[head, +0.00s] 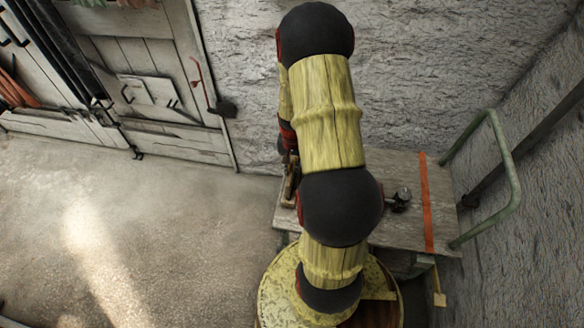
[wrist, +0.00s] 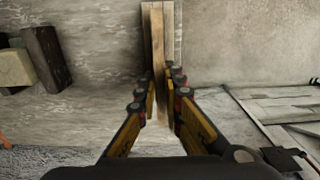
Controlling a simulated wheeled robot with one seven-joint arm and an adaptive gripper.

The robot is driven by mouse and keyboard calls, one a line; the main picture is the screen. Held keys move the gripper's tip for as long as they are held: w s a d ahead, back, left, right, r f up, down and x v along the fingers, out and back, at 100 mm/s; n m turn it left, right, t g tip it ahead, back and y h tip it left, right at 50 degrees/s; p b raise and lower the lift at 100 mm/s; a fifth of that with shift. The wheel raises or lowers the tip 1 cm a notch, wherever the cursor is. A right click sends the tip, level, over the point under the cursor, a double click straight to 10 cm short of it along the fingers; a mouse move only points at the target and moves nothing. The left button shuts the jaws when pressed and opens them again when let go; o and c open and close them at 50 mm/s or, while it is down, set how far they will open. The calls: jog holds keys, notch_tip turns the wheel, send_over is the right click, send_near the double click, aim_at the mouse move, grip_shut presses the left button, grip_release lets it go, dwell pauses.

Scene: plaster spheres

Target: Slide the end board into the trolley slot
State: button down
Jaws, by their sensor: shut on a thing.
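The end board (wrist: 160,35) is a pale wooden piece with upright plank lines, at the top middle of the wrist view. My gripper (wrist: 167,82) has its two yellow and black fingers closed on the board's near end. In the head view my arm hides most of the gripper, and I cannot make out the board there. The trolley (head: 405,235) has a worn grey wooden deck and a green tube handle (head: 508,165) at its right end. My gripper is over or beside the deck's left part. I cannot make out the slot in either view.
An orange strap (head: 426,200) crosses the deck near the handle. A small metal and dark item (head: 400,199) lies on the deck. A dark brown block (wrist: 45,57) shows left in the wrist view. Rough walls stand behind and right. The floor (head: 130,220) at left is clear.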

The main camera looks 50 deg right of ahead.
jog(key=shift+f+b, duration=0.9)
jog(key=shift+f, duration=0.7)
jog(key=c, duration=1.8)
grip_release()
jog(key=shift+c, duration=0.2)
jog(key=shift+r, duration=0.15)
jog(key=shift+r+p, duration=1.6)
jog(key=shift+r, duration=0.3)
